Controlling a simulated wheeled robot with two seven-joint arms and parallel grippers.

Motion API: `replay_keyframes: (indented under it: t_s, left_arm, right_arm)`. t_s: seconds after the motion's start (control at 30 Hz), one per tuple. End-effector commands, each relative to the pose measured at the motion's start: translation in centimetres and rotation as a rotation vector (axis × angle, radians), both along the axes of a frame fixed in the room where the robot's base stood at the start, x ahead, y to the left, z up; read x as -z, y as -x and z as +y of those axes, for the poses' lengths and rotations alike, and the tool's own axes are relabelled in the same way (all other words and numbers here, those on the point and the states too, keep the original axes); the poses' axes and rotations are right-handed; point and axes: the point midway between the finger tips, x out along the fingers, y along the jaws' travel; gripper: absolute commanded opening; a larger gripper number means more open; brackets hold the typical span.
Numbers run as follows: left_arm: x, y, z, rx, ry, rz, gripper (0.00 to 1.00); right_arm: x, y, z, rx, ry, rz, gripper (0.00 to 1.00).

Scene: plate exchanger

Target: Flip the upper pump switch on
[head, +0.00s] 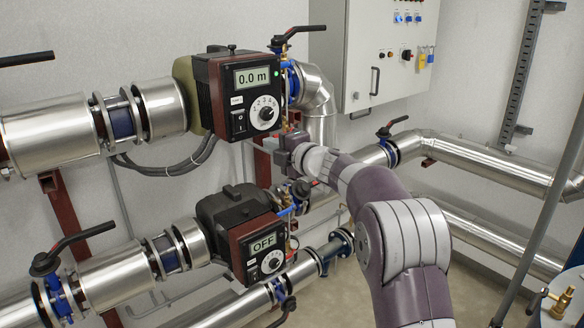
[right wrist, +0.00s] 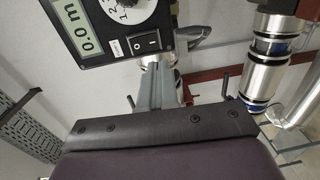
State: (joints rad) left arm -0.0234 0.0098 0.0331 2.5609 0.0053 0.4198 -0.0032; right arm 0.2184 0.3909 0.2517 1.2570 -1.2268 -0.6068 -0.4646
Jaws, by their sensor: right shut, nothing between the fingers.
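The upper pump (head: 240,85) has a dark red control box with a display reading "0.0 m", a white dial and a small green light. Its black rocker switch (head: 239,121) sits at the lower left of the box face. The switch also shows in the right wrist view (right wrist: 146,43), with white marks on it; I cannot tell which way it is tilted. My right gripper (head: 276,155) is shut and empty, below and to the right of the switch in the head view. In the right wrist view its fingers (right wrist: 155,72) point towards the switch, apparently just short of it.
The lower pump (head: 252,240) shows "OFF" on its display. Steel pipes and blue valves with lever handles (head: 296,32) surround both pumps. A grey wall cabinet (head: 372,60) hangs at the upper right. Black cables (head: 165,168) run below the upper pump.

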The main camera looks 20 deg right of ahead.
Motion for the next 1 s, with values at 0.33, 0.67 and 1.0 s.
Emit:
replay_keyframes:
  t_s: [0.33, 0.67, 1.0]
  left_arm:
    - [3.0, -0.1, 0.0, 0.000, 0.000, 0.000, 0.60]
    - [3.0, -0.1, 0.0, 0.000, 0.000, 0.000, 0.60]
    - [3.0, -0.1, 0.0, 0.000, 0.000, 0.000, 0.60]
  right_arm:
    - [1.0, 4.9, -1.8, 0.000, 0.000, 0.001, 0.00]
    - [0.8, 5.3, -1.9, -0.001, 0.000, 0.001, 0.00]
    - [4.4, 4.9, -5.8, 0.230, -0.214, 0.145, 0.00]
